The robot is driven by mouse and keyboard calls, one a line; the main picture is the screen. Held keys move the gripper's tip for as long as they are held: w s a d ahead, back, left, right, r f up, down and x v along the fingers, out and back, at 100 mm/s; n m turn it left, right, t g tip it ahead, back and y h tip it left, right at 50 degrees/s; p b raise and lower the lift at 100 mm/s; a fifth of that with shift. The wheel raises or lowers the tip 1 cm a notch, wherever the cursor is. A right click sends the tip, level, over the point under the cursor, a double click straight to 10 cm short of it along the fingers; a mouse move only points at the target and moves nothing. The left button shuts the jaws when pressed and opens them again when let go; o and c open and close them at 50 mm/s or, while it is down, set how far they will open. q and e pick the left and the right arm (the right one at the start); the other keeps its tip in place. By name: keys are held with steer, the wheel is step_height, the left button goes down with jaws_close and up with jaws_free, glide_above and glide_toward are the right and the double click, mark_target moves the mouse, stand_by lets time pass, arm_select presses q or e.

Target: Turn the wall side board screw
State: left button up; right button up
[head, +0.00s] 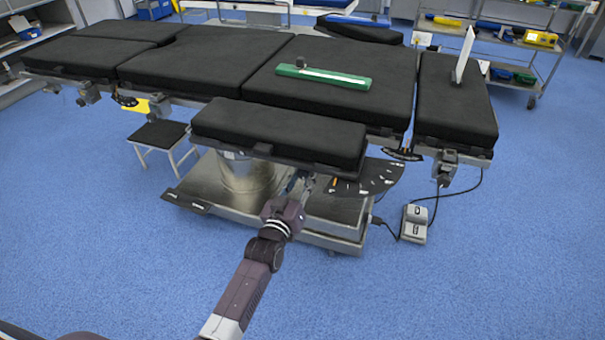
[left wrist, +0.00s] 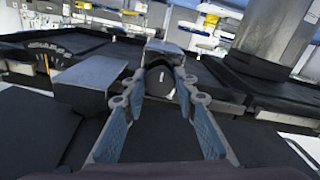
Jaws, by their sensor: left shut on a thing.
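The operating table (head: 215,62) has black pads. A padded side board (head: 280,128) sticks out along its near edge. My left gripper (head: 300,184) is under the near edge of this board, partly hidden by its own wrist. In the left wrist view, my left gripper (left wrist: 161,84) has its two blue-grey fingers on either side of a dark rounded screw knob (left wrist: 158,82) and is shut on it. The knob has a small pale mark near its right side. In the head view the knob is hidden. My right gripper is not in view.
A grey metal block (left wrist: 90,76) is close left of the fingers. The table's metal base (head: 240,190) and a dark fan-shaped plate (head: 372,180) are near my arm. A foot pedal (head: 414,224) with cables lies on the right. The blue floor in front is mostly clear.

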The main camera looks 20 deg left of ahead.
arm_select(q)
steer(key=n+p, duration=0.1)
steer(key=n, duration=0.2)
steer(key=shift+n, duration=1.4)
steer(key=n, duration=0.2)
steer(key=shift+n, duration=0.3)
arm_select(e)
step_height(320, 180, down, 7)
arm_select(q)
steer(key=n, duration=0.2)
steer(key=shift+d+n, duration=0.1)
steer(key=shift+n, duration=1.7)
steer(key=n+b, duration=0.1)
steer(key=n, duration=0.1)
steer(key=shift+n, duration=0.3)
steer(key=n+b, duration=0.1)
steer(key=n, duration=0.4)
steer(key=shift+n, duration=0.3)
steer(key=n, duration=0.3)
steer(key=shift+b, duration=0.4)
steer(key=shift+r+n, duration=0.1)
steer(key=shift+n, duration=4.3)
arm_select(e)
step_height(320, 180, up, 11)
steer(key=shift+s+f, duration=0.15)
